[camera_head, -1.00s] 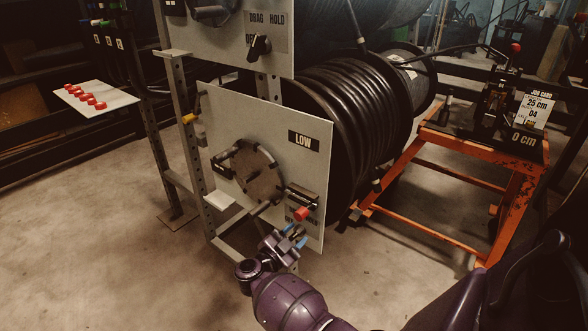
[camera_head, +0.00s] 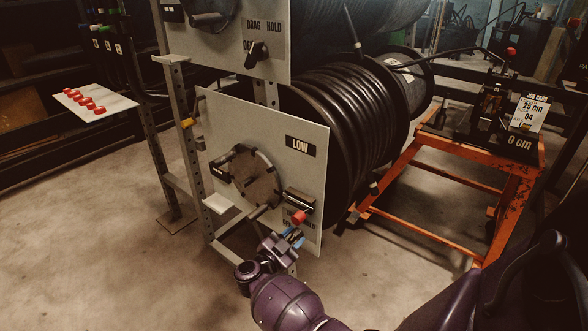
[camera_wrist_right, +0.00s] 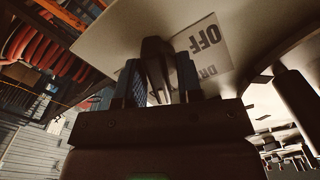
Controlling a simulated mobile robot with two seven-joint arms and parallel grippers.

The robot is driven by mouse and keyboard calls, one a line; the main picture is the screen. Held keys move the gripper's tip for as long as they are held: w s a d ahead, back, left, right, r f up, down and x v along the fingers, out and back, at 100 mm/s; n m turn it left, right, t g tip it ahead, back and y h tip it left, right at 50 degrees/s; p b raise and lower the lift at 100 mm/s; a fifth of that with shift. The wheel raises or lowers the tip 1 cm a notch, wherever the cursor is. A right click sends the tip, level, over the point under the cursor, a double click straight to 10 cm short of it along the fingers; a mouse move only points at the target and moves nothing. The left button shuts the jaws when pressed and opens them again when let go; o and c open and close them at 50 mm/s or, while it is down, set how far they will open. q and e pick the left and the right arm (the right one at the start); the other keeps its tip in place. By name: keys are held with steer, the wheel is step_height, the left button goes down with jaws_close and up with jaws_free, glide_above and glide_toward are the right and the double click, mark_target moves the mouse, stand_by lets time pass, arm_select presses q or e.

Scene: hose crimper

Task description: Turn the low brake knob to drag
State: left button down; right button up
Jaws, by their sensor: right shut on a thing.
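The LOW panel (camera_head: 225,118) is a pale upright plate on the lower part of the rack. My right gripper (camera_head: 290,236) is at its lower right corner and hides most of the low brake knob in the head view. In the right wrist view, the dark low brake knob (camera_wrist_right: 156,62) sits between the two blue fingers of my right gripper (camera_wrist_right: 160,76), which is shut on it. An OFF label (camera_wrist_right: 203,38) shows beside the knob; another word is partly hidden by a finger. My left gripper is not in view.
A red-tipped handle (camera_head: 299,216) is just above my right gripper. A dark round crank disc (camera_head: 252,178) is to its left. The upper panel has its own knob (camera_head: 256,54) under DRAG and HOLD. An orange stand (camera_head: 455,149) is at right; the floor in front is open.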

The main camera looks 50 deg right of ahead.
steer(key=n+p, duration=0.2)
steer(key=n, duration=0.1)
steer(key=shift+w+a+r, duration=0.1)
steer(key=shift+w+r, duration=0.1)
steer(key=shift+r, duration=0.2)
steer(key=n+p, duration=0.2)
steer(key=n, duration=0.1)
steer(key=shift+f+n, duration=0.2)
steer(key=shift+n, duration=0.1)
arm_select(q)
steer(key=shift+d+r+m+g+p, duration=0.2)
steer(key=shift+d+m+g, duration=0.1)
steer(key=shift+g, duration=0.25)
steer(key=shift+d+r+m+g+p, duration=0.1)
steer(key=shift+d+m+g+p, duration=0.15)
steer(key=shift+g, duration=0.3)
arm_select(e)
steer(key=shift+f+n, duration=0.2)
steer(key=shift+n, duration=1.8)
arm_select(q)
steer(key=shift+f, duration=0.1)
arm_select(e)
steer(key=o, duration=0.6)
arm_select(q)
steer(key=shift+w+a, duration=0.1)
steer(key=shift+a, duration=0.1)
arm_select(e)
steer(key=shift+a, duration=0.15)
